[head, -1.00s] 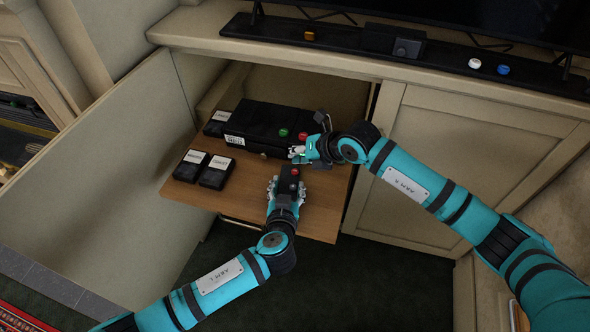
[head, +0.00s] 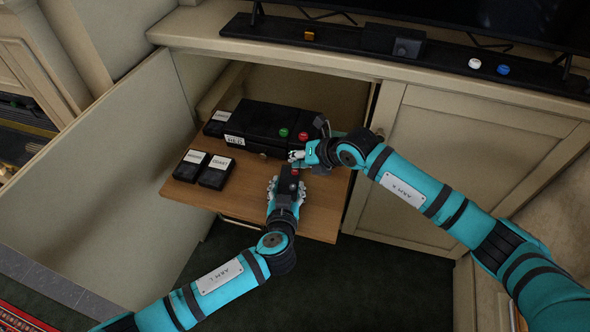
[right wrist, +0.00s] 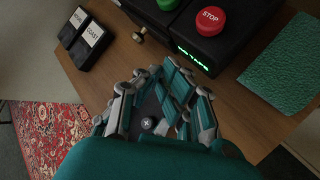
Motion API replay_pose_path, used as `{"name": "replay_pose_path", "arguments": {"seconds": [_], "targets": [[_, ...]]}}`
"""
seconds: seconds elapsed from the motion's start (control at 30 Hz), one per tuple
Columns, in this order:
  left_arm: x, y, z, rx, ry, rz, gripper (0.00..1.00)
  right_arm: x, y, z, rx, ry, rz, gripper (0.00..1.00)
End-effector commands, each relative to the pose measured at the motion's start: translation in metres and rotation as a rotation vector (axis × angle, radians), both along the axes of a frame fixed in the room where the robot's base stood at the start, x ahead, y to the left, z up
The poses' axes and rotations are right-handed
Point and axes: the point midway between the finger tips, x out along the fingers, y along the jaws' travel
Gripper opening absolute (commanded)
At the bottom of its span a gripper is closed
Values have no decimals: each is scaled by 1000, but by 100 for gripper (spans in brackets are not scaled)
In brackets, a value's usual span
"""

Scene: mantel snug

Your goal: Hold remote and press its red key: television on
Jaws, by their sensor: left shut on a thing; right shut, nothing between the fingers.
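My left gripper (head: 286,192) is shut on the dark remote (head: 287,183), holding it above the front of the wooden shelf. The remote's red key (head: 294,171) shows near its far end. My right gripper (head: 297,157) is shut and empty, with its fingertips just beyond the red key; I cannot tell whether they touch the remote. In the right wrist view, its fingers (right wrist: 162,98) point towards the black deck. The television (head: 450,15) shows only a dark lower part of its screen at the top.
A black deck (head: 262,124) with green (head: 284,132) and red (head: 303,136) buttons stands on the pull-out shelf (head: 325,215); its display (right wrist: 195,58) glows green. Black labelled cassettes (head: 216,173) lie to its left. An open cabinet door (head: 110,170) stands left.

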Motion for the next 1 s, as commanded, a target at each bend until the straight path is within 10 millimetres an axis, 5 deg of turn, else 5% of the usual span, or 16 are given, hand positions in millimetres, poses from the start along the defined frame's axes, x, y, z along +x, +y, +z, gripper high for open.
{"name": "replay_pose_path", "arguments": {"seconds": [1.0], "targets": [[0,0,0,0,1,0,13,0,0,-8,0,1,-1,0]]}}
